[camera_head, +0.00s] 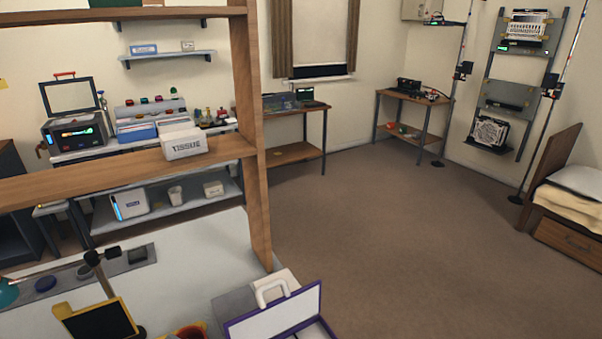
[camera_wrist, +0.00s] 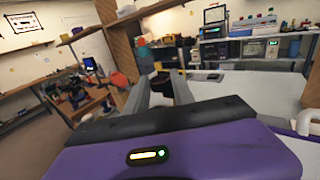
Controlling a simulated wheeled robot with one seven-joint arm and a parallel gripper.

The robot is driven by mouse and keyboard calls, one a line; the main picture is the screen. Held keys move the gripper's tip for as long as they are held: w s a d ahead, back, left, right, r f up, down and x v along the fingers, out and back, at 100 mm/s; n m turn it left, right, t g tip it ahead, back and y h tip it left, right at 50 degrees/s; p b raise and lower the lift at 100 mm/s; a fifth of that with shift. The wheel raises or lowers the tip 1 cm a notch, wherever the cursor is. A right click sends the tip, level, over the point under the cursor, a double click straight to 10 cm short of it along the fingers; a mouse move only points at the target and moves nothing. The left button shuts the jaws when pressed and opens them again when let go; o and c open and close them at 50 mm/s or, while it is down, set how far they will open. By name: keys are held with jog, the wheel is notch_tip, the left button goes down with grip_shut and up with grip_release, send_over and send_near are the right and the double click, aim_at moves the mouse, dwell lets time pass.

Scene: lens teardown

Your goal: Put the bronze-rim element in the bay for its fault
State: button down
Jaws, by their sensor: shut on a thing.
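My gripper (camera_wrist: 160,90) shows in the wrist view, with two grey fingers reaching forward beyond its purple and black body. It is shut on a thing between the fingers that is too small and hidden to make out. I cannot pick out a bronze rim in either view. In the head view, a grey strip (camera_head: 66,284) with several dark round spots lies on the pale worktop (camera_head: 190,262). I cannot tell whether these spots are bays or elements. No fault labels are readable.
A yellow-framed dark panel (camera_head: 101,320) and a purple-edged white panel (camera_head: 277,314) stand at the front of the worktop. A wooden shelf frame (camera_head: 257,150) with a tissue box (camera_head: 184,144) stands close by. The floor to the right is open.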

jog(key=w+d+f+m+t+h, duration=0.45)
jog(key=d+f, duration=0.25)
jog(key=d, duration=0.4)
jog(key=w+d+f+m+t+h, duration=0.45)
jog(key=d+f, duration=0.35)
jog(key=d, duration=0.4)
jog(key=s+d+f+m+t+h, duration=0.15)
jog(key=d+h, duration=0.25)
jog(key=d, duration=0.4)
jog(key=s+d+f+m+t+h, duration=0.1)
jog(key=d+f+m+h, duration=0.2)
jog(key=d, duration=0.5)
jog(key=s+f, duration=0.5)
jog(key=f, duration=0.1)
jog(key=shift+d+h, duration=0.3)
jog(key=shift+d, duration=0.15)
jog(key=shift+g, duration=0.25)
